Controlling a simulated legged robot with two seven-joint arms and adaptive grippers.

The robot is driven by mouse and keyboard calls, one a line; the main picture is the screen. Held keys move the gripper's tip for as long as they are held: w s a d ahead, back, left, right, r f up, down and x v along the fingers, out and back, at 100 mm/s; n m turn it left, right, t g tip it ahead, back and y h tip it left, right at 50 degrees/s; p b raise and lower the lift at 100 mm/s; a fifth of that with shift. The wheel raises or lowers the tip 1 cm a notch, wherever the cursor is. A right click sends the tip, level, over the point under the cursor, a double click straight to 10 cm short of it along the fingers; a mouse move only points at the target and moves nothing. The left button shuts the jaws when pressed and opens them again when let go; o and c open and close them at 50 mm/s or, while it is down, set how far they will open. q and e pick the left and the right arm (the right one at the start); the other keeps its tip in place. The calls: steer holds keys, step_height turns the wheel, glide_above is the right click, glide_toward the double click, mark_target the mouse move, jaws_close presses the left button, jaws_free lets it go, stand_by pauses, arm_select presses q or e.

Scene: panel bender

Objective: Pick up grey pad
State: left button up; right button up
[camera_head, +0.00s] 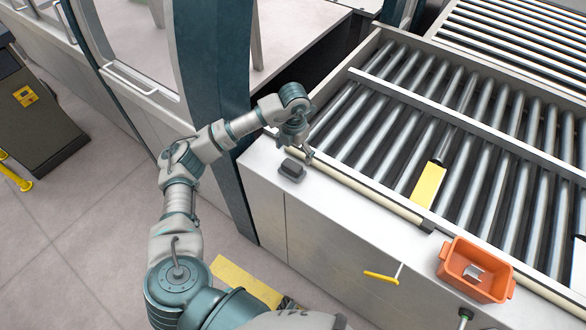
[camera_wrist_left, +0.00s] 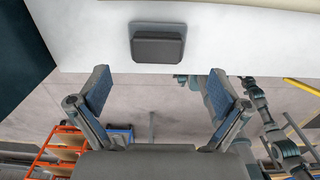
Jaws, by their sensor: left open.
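The grey pad (camera_head: 292,169) is a small dark block lying on the white ledge (camera_head: 345,225) beside the roller conveyor, near its left corner. In the left wrist view the pad (camera_wrist_left: 158,44) lies beyond the fingertips, roughly centred between them. My left gripper (camera_head: 297,146) is just above and behind the pad in the head view, apart from it. In the left wrist view the left gripper (camera_wrist_left: 158,90) has its two blue-padded fingers wide apart with nothing between them. My right gripper cannot be made out in either view.
An orange bin (camera_head: 476,269) with a metallic piece inside stands on the ledge at the right. A yellow-handled tool (camera_head: 381,277) is at the ledge's front. The roller conveyor (camera_head: 450,120) lies behind, and a teal machine post (camera_head: 215,90) stands left of the pad.

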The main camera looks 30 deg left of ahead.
mark_target(292, 165)
arm_select(q)
steer(key=shift+f, duration=0.85)
steer(key=shift+a+f, duration=0.1)
steer(key=shift+f, duration=0.25)
steer(key=f, duration=0.2)
steer(key=f+p, duration=0.1)
steer(key=shift+s+a+f, duration=0.2)
steer(key=shift+a+f, duration=0.15)
steer(key=shift+f, duration=0.5)
steer(key=shift+d, duration=0.2)
steer(key=shift+c, duration=0.5)
steer(key=shift+d+r, duration=0.1)
steer(key=c, duration=1.1)
arm_select(e)
steer(key=shift+w+d+r, duration=0.1)
steer(key=shift+w+r, duration=0.45)
steer(key=shift+w, duration=0.2)
